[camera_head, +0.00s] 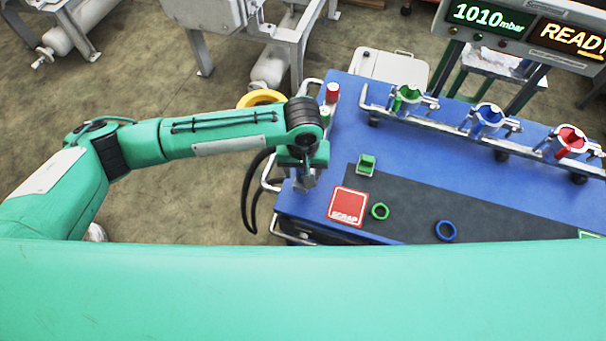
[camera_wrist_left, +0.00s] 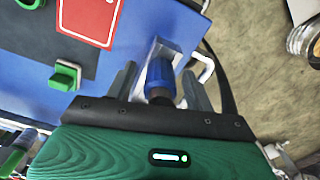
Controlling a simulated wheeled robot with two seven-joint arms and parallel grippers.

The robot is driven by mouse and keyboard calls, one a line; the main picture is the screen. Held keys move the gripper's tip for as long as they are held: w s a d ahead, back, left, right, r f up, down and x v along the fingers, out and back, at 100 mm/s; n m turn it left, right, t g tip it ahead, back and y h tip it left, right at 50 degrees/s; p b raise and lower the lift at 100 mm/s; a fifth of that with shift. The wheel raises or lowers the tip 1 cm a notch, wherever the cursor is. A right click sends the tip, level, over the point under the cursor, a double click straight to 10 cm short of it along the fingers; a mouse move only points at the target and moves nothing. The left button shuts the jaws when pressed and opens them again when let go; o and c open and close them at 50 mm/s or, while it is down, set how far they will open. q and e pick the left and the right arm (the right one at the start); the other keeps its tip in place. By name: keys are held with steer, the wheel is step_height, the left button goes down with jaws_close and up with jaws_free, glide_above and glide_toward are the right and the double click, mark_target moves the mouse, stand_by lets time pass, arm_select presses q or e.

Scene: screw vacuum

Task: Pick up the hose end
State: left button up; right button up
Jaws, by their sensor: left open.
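The hose end, a blue cylindrical piece with a dark lower part (camera_wrist_left: 160,74), sits at a grey metal holder on the table's edge in the left wrist view. My left gripper (camera_wrist_left: 160,82) is open, with one finger on each side of it. I see gaps between the fingers and the blue piece. In the head view the left gripper (camera_head: 306,180) is over the table's left edge, and the arm hides the hose end. A black hose (camera_head: 247,190) hangs in a loop beside that edge. My right gripper is not in view.
The blue table (camera_head: 460,150) carries a red scrap pad (camera_head: 348,205), a green block (camera_head: 366,164), a green ring (camera_head: 380,211) and a blue ring (camera_head: 446,231). Green, blue and red fittings stand on a rail at the back. A metal handle (camera_head: 270,172) borders the left edge.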

arm_select(q)
steer(key=c, duration=1.1)
steer(key=shift+r, duration=0.1)
